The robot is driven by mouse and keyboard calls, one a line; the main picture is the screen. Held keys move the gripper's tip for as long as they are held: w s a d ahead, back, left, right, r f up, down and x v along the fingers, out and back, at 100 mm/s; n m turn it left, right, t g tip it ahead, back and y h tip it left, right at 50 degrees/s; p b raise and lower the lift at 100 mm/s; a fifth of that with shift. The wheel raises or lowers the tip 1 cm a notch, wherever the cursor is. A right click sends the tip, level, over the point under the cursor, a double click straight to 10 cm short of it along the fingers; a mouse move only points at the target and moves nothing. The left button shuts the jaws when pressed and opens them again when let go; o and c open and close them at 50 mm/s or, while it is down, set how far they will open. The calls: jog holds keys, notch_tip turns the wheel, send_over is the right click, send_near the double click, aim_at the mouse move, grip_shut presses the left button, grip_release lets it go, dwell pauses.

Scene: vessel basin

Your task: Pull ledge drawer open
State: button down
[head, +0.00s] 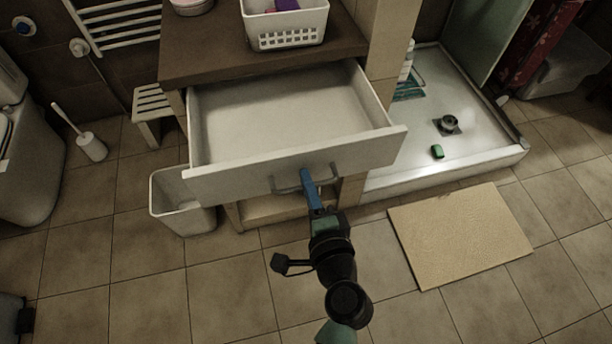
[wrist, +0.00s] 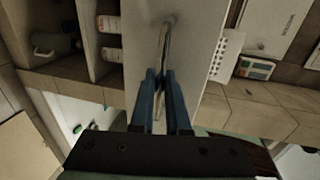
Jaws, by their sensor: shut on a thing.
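The white ledge drawer (head: 300,165) is pulled well out from under the dark brown ledge top (head: 230,55) in the head view. Its inside looks empty. A grey bar handle (head: 286,188) is on its front. My gripper (head: 306,176) is at the right part of the handle, with its blue fingers shut on it. In the wrist view the drawer front (wrist: 190,60) fills the middle, and the handle (wrist: 167,40) runs down between the blue fingers of my gripper (wrist: 161,80). The fingers hide part of the handle.
A white bin (head: 180,205) stands on the floor by the drawer's left side. A white basket (head: 287,28) sits on the ledge top. A shower tray (head: 400,180) and a beige mat (head: 460,235) are to the right. Tiled floor in front is clear.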

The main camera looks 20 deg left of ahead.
jog(key=c, duration=1.2)
grip_release()
jog(key=v, duration=1.3)
